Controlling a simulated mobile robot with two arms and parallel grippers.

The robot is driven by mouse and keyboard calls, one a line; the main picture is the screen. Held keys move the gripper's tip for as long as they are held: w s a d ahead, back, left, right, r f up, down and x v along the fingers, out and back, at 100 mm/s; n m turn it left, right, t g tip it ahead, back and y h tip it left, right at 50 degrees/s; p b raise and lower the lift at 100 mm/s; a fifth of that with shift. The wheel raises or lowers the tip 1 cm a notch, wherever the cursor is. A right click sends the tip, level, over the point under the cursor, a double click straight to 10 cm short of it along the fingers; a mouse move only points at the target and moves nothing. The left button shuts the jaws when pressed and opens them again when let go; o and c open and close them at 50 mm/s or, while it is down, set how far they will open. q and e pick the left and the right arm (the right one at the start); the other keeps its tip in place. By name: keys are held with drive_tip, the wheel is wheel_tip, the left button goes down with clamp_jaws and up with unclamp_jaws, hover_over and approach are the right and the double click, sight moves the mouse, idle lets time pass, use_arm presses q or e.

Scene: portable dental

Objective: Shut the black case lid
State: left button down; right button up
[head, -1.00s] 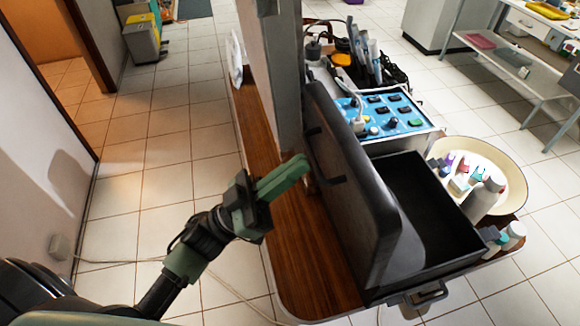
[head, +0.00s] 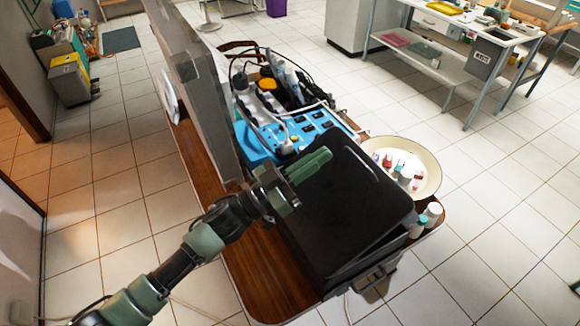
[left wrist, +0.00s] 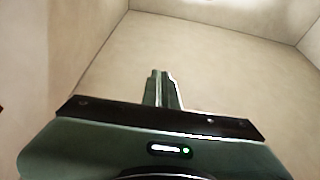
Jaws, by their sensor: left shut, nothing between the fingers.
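The black case lid (head: 350,205) now lies over the case on the wooden table, and the inside of the case is hidden. In the left wrist view the shut fingers (left wrist: 162,90) show against a plain beige wall, without the case. My right gripper is not in view.
A blue control panel (head: 305,127) with cables stands behind the case. A cream basin (head: 425,160) with small bottles is at its right, and white-capped bottles (head: 433,213) stand near the right corner. A grey upright panel (head: 205,85) rises along the left side.

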use_arm(q)
drive_tip(key=y, duration=0.2)
hover_over(353, 177)
drive_tip(key=shift+g, duration=0.4)
wheel_tip(353, 177, down, 6)
drive_tip(key=shift+r+b, duration=0.1)
drive_tip(key=shift+b, duration=0.35)
drive_tip(key=w+d+f+g+y+p, duration=0.2)
drive_tip(key=w+d+f+y, duration=0.1)
drive_tip(key=f, duration=0.6)
drive_tip(key=shift+w+d+f+y, duration=0.35)
drive_tip(key=shift+w+d, duration=0.2)
drive_tip(key=shift+d, duration=0.75)
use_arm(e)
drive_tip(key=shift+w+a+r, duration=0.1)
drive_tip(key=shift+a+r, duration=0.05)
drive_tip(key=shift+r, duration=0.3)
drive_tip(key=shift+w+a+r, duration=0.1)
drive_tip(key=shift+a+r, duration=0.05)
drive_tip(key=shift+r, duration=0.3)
use_arm(q)
drive_tip(key=shift+r+p, duration=0.1)
drive_tip(key=shift+p, duration=0.25)
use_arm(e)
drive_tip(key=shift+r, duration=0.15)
